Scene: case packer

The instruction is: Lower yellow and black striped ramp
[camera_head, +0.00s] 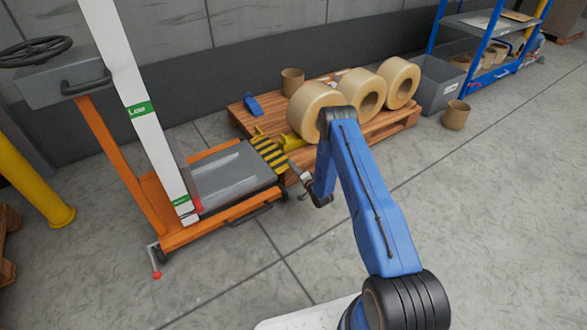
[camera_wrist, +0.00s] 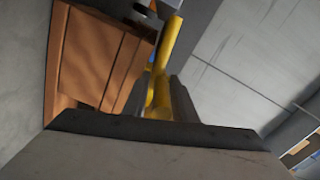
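The yellow and black striped ramp (camera_head: 268,153) is at the right edge of the orange lift cart's grey platform (camera_head: 232,176), beside the pallet. It looks tilted up from the platform. A yellow bar (camera_head: 291,143) sticks out at its right side. My gripper (camera_head: 297,174) is low, just right of the ramp and below this bar. In the wrist view, a yellow bar (camera_wrist: 169,42) shows between and beyond my two dark fingers (camera_wrist: 158,92). I cannot tell whether they touch it or grip it.
A wooden pallet (camera_head: 400,124) with large tape rolls (camera_head: 367,92) stands behind my arm. The orange cart (camera_head: 127,160) has an upright mast and handwheel (camera_head: 35,50). A grey bin (camera_head: 437,84) and blue shelf stand at back right. The floor at front and right is clear.

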